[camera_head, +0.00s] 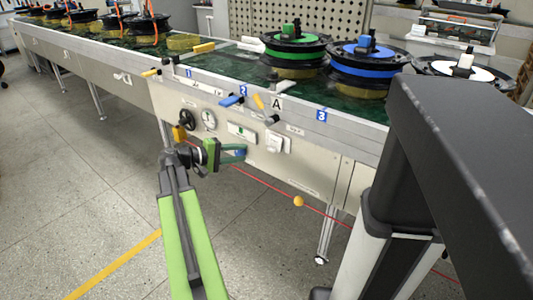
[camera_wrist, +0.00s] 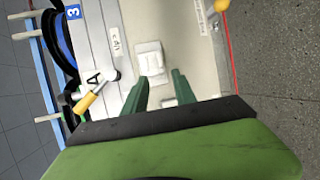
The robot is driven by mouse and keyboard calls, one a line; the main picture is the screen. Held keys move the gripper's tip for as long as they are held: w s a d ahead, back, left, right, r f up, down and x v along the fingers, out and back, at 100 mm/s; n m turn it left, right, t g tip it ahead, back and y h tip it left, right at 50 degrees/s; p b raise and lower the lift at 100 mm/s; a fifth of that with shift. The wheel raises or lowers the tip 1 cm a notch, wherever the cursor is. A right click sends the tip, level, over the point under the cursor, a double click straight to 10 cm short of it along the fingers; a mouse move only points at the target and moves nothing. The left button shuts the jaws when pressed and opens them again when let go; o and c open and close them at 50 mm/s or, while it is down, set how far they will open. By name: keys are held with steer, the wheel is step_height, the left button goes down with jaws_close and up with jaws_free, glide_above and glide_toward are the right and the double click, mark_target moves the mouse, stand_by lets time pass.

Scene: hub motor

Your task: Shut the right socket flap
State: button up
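The white socket (camera_head: 274,142) is on the front panel of the bench, under the "A" label. A pale flap-like piece (camera_head: 287,144) stands at its right side; I cannot tell how far it is swung. The socket also shows in the wrist view (camera_wrist: 150,60), just beyond my fingertips, where flap and body are hard to separate. My gripper (camera_head: 238,153) is in front of the panel, left of and slightly below the socket. In the wrist view its two green fingers (camera_wrist: 158,78) are apart with nothing held between them.
A yellow-handled lever (camera_wrist: 90,100) and a blue-handled one (camera_head: 231,100) stick out above the panel. A red cord with a yellow ball (camera_head: 298,201) runs low across the front. Hub motors (camera_head: 295,50) stand on the bench. Floor in front is free on the left.

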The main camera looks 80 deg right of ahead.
mark_target(269, 150)
steer(key=b+x, duration=0.2)
steer(key=x, duration=0.9)
steer(key=shift+s+d, duration=0.2)
steer(key=shift+s, duration=0.05)
jaws_close()
steer(key=shift+f, duration=0.1)
